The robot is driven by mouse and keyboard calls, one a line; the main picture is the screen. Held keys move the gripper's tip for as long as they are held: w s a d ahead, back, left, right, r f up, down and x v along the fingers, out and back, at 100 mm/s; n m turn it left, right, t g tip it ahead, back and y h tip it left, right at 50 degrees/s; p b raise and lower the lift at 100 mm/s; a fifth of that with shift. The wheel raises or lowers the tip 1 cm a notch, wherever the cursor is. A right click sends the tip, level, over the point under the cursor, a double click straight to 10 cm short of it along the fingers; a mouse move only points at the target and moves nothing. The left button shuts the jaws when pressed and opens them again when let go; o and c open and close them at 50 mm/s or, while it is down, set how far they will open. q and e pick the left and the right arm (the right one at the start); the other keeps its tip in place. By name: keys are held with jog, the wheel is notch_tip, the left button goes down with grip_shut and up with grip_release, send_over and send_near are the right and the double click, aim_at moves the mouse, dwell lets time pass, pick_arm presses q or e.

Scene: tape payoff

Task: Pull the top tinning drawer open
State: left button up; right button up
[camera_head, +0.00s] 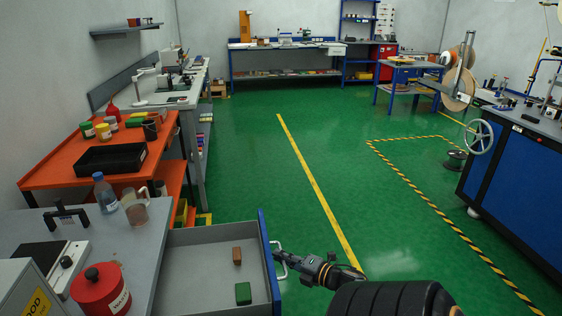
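The top drawer (195,262) stands pulled out from the grey bench (115,238) at the lower left. It has a blue front panel and a grey inside. A brown block (237,256) and a green block (243,293) lie in it. The pale drawer handle (276,246) sticks out from the blue front. My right gripper (287,259) is at this handle, its fingers closed around the bar; the small fingertips are partly hidden. My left gripper is not in view.
On the bench top are a red canister (100,290), a glass mug (135,210) and a blue-capped bottle (105,193). An orange cart (65,172) with a black tray stands behind. Green floor (300,200) is clear right of the drawer; a blue cabinet (515,180) stands far right.

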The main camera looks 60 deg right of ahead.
jog(key=o, duration=0.5)
jog(key=shift+c, duration=0.2)
jog(key=s+a+r, duration=0.1)
jog(key=s, duration=1.1)
jog(key=shift+r, duration=0.35)
jog(key=shift+w, duration=0.1)
